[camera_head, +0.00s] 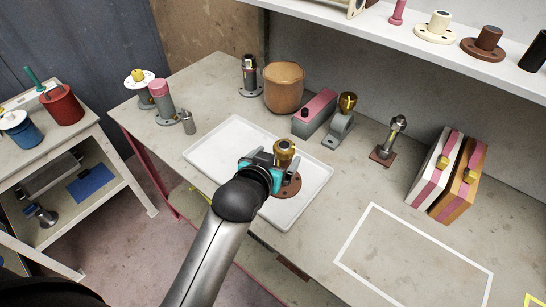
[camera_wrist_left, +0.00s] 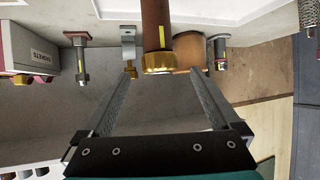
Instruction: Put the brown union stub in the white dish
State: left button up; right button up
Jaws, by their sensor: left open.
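The brown union stub (camera_head: 289,187) stands upright in the right part of the white dish (camera_head: 212,150), a shallow rectangular tray on the bench. It has a brown flange at its base and a gold nut on top. My left gripper (camera_head: 265,161) is open beside the stub's upper part and hides some of its pipe. In the left wrist view the stub's brown pipe and gold nut (camera_wrist_left: 158,60) show between and just beyond the two open fingers (camera_wrist_left: 150,72), with gaps on both sides. My right gripper is not in view.
Behind the dish stand an orange-brown pot (camera_head: 284,88), a pink-topped grey block (camera_head: 315,113) and a grey bracket with a gold knob (camera_head: 340,124). Small fittings (camera_head: 162,103) stand left of it. A white outlined rectangle (camera_head: 415,262) at the front right is empty.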

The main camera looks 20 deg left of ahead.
pick_arm(q)
jog(key=shift+v, duration=1.3)
